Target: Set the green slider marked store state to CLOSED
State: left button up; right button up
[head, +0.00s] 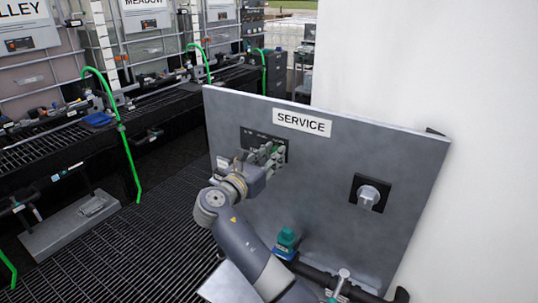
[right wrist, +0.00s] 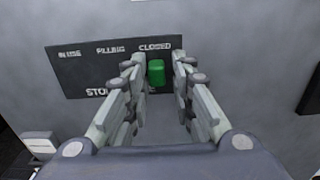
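The green slider (right wrist: 156,73) sits at the right end of a dark label plate (right wrist: 90,70), directly under the word CLOSED, in the right wrist view. The plate also reads IN USE and FILLING, with a larger word beginning STO partly hidden by my fingers. My right gripper (right wrist: 159,70) has its fingers on either side of the slider, with a small gap showing on each side, so it looks open around it. In the head view my right gripper (head: 272,158) is at the plate on the grey SERVICE panel (head: 320,190) and hides the slider there. My left gripper is not in view.
A grey knob (head: 369,195) on a black square is on the panel's right side. A teal-capped fitting (head: 287,240) and dark pipe are below. A white wall (head: 450,100) stands at right. Green hoses (head: 127,150) and racks are at left, above open grating.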

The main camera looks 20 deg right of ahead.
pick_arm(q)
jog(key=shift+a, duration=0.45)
pick_arm(e)
jog(key=v, duration=0.7)
jog(key=shift+s, duration=0.25)
